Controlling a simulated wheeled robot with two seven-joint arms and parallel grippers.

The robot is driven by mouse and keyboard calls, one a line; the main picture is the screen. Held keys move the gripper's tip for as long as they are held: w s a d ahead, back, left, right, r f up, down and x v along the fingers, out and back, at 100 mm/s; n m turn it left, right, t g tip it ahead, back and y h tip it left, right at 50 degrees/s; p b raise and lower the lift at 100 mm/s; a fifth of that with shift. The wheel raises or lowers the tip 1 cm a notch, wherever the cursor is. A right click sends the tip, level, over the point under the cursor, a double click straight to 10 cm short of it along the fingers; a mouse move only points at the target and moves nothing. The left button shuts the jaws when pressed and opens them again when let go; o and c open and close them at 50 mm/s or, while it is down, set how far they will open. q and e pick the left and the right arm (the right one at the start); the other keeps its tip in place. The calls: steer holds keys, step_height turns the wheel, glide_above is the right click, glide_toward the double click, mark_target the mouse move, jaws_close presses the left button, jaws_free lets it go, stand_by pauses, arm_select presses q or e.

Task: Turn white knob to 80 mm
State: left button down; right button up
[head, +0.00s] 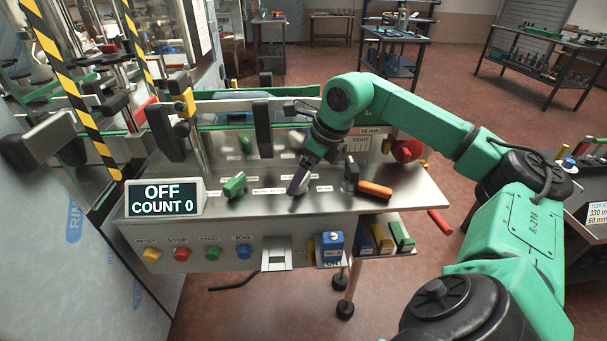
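My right arm reaches in from the right, and its gripper (298,188) points down at the metal panel (420,190). A small pale shape at the fingertips looks like the white knob (301,194), mostly hidden by the dark fingers. I cannot tell whether the fingers touch it or how far apart they are. A small sign reading about 18 mm (370,130) stands behind the panel, too small to read surely. My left gripper is not in view.
On the panel are a green knob (234,186) left of the gripper, a black knob (350,172) and an orange handle (375,189) right of it. A display (165,198) reads OFF, COUNT 0. Coloured buttons (181,254) line the front. A red knob (407,151) sits behind.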

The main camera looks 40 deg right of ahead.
steer(key=c, duration=1.2)
steer(key=shift+c, duration=0.2)
